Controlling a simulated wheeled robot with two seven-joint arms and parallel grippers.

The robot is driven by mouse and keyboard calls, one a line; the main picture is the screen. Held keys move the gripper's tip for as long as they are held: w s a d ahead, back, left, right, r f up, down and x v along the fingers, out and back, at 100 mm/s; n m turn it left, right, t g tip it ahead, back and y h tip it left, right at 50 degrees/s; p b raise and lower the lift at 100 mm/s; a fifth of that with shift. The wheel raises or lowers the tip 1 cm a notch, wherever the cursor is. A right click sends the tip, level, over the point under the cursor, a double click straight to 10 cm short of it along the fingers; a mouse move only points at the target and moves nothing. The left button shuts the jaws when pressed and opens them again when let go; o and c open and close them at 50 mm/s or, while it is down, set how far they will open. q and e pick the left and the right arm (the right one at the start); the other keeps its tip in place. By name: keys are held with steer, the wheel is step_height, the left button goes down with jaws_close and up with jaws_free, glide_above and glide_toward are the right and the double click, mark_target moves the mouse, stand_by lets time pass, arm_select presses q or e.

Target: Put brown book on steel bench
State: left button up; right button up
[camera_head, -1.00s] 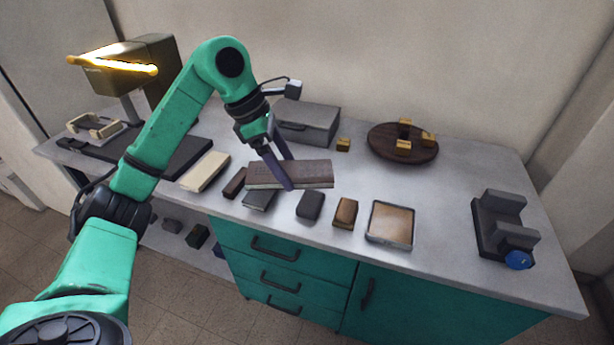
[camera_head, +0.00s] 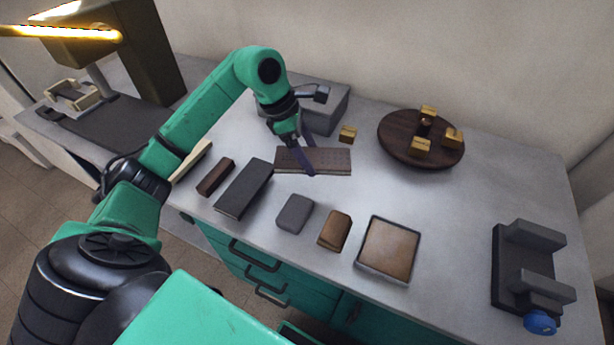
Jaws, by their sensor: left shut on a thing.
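The brown book (camera_head: 335,161), a long flat brown slab with a dotted cover, is in my left gripper (camera_head: 308,165). The gripper's dark fingers are shut on it near its left part, one finger crossing the front of the book. The book lies level over the middle of the steel bench (camera_head: 450,235), a grey top on green drawers. I cannot tell whether the book touches the bench or hangs just above it. My right gripper is not in view.
A dark book (camera_head: 245,188), a grey block (camera_head: 295,213), a brown block (camera_head: 334,230) and a framed tray (camera_head: 389,250) line the front. A grey box (camera_head: 325,112) stands behind. A round wooden board (camera_head: 385,130) and a grey fixture (camera_head: 515,270) are right.

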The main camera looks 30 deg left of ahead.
mark_target(290, 155)
arm_select(q)
step_height(290, 155, down, 9)
steer(key=shift+w+f+p, duration=0.1)
steer(key=shift+w+p, duration=0.05)
steer(key=shift+p, duration=0.3)
steer(key=shift+w+f, duration=0.1)
steer(key=shift+f, duration=0.1)
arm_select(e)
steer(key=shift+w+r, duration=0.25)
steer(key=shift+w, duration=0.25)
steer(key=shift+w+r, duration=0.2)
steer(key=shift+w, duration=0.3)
arm_select(q)
steer(key=o, duration=1.1)
steer(key=shift+f, duration=0.1)
steer(key=shift+o, duration=0.6)
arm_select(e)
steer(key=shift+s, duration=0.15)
arm_select(q)
steer(key=shift+r, duration=0.4)
steer(key=b+v, duration=0.1)
steer(key=v, duration=1)
steer(key=shift+r+b, duration=0.1)
steer(key=shift+b, duration=0.2)
steer(key=shift+r, duration=0.25)
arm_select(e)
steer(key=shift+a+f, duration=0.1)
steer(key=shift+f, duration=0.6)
